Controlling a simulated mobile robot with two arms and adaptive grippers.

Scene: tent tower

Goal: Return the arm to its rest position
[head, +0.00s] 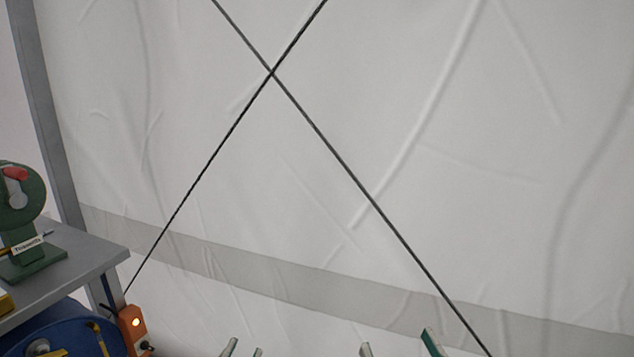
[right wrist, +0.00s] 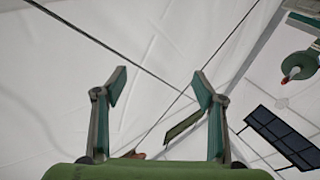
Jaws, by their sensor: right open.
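The rest of that arm is out of view. My right gripper (head: 398,348) is just to the right of it, its two fingertips wide apart. In the right wrist view my right gripper (right wrist: 160,84) is open, with its green and grey fingers spread and nothing held. Behind it is the white fabric wall.
A white tent wall (head: 440,170) with crossed dark cables (head: 330,150) fills most of the head view. At left a green device (head: 35,257) stands on a grey table (head: 80,260). An orange box (head: 132,328) and blue object (head: 75,325) are below. A dark panel (right wrist: 282,137) shows in the wrist view.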

